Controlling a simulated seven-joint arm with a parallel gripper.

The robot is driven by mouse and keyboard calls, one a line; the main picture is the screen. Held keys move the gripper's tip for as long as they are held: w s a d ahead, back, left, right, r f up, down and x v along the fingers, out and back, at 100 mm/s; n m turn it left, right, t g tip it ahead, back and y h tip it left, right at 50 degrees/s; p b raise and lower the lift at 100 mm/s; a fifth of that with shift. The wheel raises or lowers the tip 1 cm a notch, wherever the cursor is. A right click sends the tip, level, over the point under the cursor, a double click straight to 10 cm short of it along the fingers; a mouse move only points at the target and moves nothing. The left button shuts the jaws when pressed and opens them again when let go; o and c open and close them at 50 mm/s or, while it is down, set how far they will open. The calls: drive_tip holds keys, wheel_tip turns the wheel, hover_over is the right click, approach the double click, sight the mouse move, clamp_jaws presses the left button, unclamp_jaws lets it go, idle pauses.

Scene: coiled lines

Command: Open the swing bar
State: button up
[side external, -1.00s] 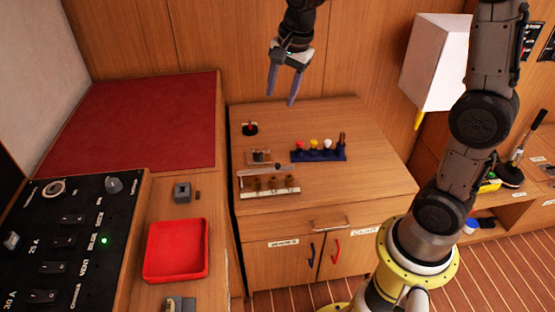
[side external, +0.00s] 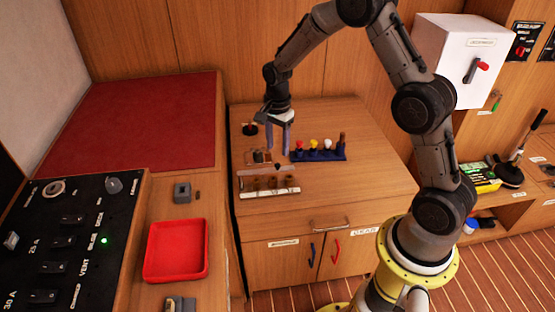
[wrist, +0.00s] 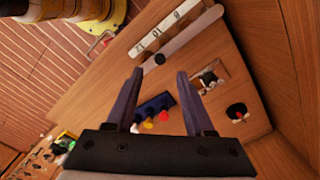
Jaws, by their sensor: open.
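The swing bar (side external: 258,172) is a pale flat strip lying along the back of a labelled rack (side external: 270,192) on the wooden cabinet top. A small dark knob (wrist: 160,60) stands at one end of the bar (wrist: 190,37) in the wrist view. My gripper (side external: 278,152) is open and empty, pointing down just above and behind the knob end. In the wrist view my gripper (wrist: 160,72) has its fingertips on either side of the knob, which appears between them. I cannot tell the exact height gap.
A blue holder (side external: 318,155) with several coloured knobs stands close to the right of my gripper. A red tray (side external: 176,250) sits on the left counter. The cabinet top's right side is clear.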

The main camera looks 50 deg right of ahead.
sight(277, 164)
wheel_tip(277, 164, down, 6)
drive_tip(key=shift+f, duration=0.1)
idle(0.4)
clamp_jaws()
idle(1.2)
